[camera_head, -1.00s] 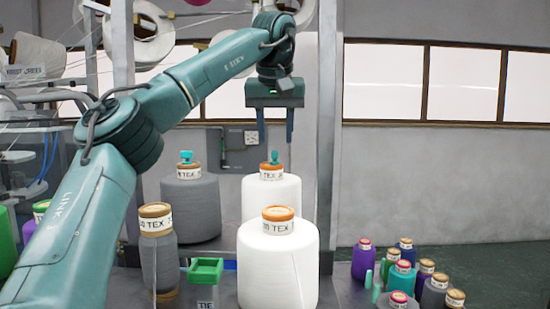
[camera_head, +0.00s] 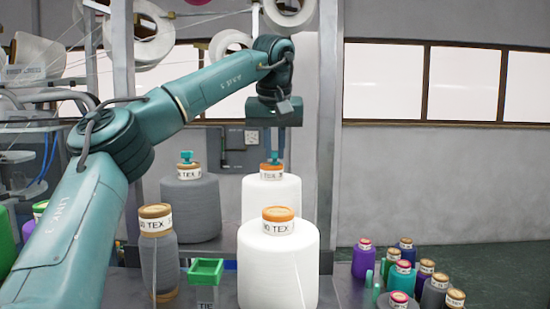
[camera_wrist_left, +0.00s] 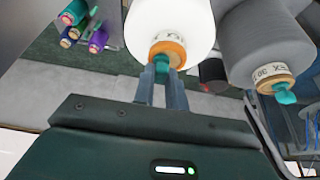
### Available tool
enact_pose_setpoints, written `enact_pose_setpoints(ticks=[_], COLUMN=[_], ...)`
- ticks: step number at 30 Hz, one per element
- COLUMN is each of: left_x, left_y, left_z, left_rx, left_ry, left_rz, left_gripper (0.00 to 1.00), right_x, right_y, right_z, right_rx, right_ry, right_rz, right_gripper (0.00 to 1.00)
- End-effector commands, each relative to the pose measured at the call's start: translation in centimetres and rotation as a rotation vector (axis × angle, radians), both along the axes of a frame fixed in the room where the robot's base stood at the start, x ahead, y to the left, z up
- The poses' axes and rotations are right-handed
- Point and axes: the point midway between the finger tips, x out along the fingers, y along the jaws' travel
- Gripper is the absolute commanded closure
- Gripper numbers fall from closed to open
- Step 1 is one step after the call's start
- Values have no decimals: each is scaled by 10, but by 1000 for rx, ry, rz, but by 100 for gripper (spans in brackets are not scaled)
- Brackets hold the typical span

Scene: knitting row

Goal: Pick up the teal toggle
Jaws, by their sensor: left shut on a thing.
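The teal toggle (camera_wrist_left: 161,63) stands on the orange top of the rear white yarn cone (camera_head: 271,200). My left gripper (camera_head: 274,156) points down over this cone, its two fingers shut on the toggle. My right gripper is not in view.
A larger white cone (camera_head: 278,265) stands in front. A slim grey cone (camera_head: 157,250) and a green-topped bin (camera_head: 205,271) are to its left. Several small coloured spools (camera_head: 403,275) stand at the lower right. A metal post (camera_head: 328,130) rises close right of my gripper.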

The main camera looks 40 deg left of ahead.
Motion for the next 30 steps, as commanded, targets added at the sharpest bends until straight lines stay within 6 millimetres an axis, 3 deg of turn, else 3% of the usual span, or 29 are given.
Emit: enact_pose_setpoints(ticks=[14,30], left_x=[0,1], left_y=[0,-1], left_z=[6,80], left_rx=[0,0], left_ry=[-1,0], left_rz=[1,2], left_gripper=[100,100], right_x=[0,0], right_y=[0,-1], right_z=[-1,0], right_rx=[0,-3], right_ry=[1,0], right_rz=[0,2], right_gripper=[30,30])
